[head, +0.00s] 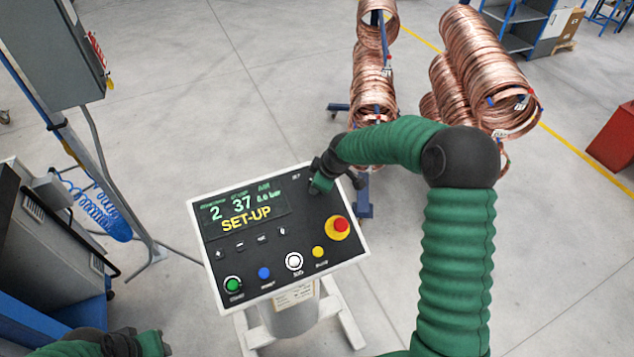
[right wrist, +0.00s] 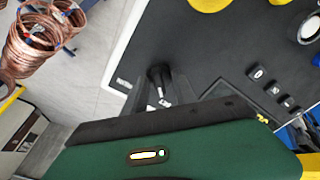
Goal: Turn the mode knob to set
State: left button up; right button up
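The control panel (head: 318,266) is a dark tilted face with a white rim on a pedestal. Its display (head: 244,211) reads SET-UP in yellow, with 2, 37 and a bar value above. The black mode knob (right wrist: 158,74) shows in the right wrist view, with a pale pointer mark and white lettering close by. My right gripper (right wrist: 162,88) has one grey finger on each side of it; I cannot tell whether they press it. In the head view my right gripper (head: 322,181) hides the knob at the panel's upper right corner. My left gripper (head: 150,343) is at the bottom left, partly cut off.
The panel also carries a red emergency stop (head: 339,227) on yellow, and green (head: 232,285), blue (head: 264,273), white (head: 294,261) and yellow (head: 318,252) buttons. Copper coils (head: 485,60) stand on racks behind. A grey machine (head: 40,250) is at left.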

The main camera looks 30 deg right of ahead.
jog(key=shift+w, duration=0.15)
dwell(0.3)
jog(key=shift+d+r, duration=0.1)
jog(key=shift+r, duration=0.15)
jog(key=b+v, duration=0.3)
jog(key=v, duration=1.3)
jog(key=shift+s+d, duration=0.1)
jog(key=shift+s, duration=0.1)
